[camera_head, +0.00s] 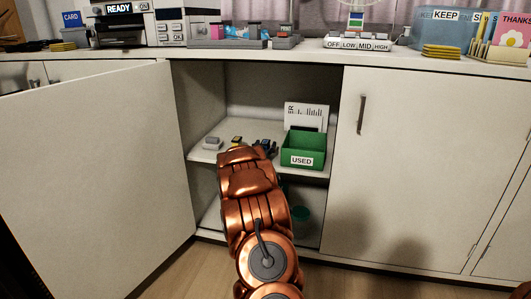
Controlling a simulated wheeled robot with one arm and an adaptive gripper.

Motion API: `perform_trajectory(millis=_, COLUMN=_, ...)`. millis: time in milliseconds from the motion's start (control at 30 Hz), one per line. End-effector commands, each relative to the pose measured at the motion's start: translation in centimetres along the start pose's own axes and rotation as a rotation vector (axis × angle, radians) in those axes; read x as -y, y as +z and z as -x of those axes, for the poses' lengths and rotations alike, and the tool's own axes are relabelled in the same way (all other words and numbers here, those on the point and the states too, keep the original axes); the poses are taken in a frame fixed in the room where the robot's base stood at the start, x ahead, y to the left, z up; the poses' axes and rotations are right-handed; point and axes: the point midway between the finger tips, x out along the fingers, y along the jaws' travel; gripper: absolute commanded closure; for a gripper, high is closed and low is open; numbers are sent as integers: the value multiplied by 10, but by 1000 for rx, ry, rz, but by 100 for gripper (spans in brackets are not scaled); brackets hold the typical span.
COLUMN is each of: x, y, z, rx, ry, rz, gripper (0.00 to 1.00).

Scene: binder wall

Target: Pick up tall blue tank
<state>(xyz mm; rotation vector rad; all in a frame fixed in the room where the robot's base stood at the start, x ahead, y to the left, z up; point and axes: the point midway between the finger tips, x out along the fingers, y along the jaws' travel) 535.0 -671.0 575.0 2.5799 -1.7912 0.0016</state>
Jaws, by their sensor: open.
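My copper arm reaches up from the bottom into the open cabinet, and its wrist end is at the shelf's front edge. My gripper is hidden behind the wrist, so its fingers cannot be made out. Just past the wrist on the shelf is a small dark blue item (266,144), partly covered; whether it is a tank I cannot tell. On the counter above, a light blue piece (235,31) stands in a grey holder among pink pieces. Which blue thing is the tall tank is too small to tell.
A green bin (303,151) marked USED stands on the shelf's right, with a white card behind it. Small grey (212,143) and yellow (237,140) items lie to the left. The open door (100,180) is at left; a closed door (430,170) is at right.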

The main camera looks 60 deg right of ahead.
Motion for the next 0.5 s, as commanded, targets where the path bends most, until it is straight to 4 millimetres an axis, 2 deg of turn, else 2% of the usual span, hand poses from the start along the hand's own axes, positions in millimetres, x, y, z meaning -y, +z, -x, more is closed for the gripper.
perform_trajectory(millis=167, x=0, y=0, z=0, rx=1, ry=0, rz=0, gripper=42)
perform_trajectory(millis=500, x=0, y=1, z=0, rx=1, ry=0, rz=0, gripper=76)
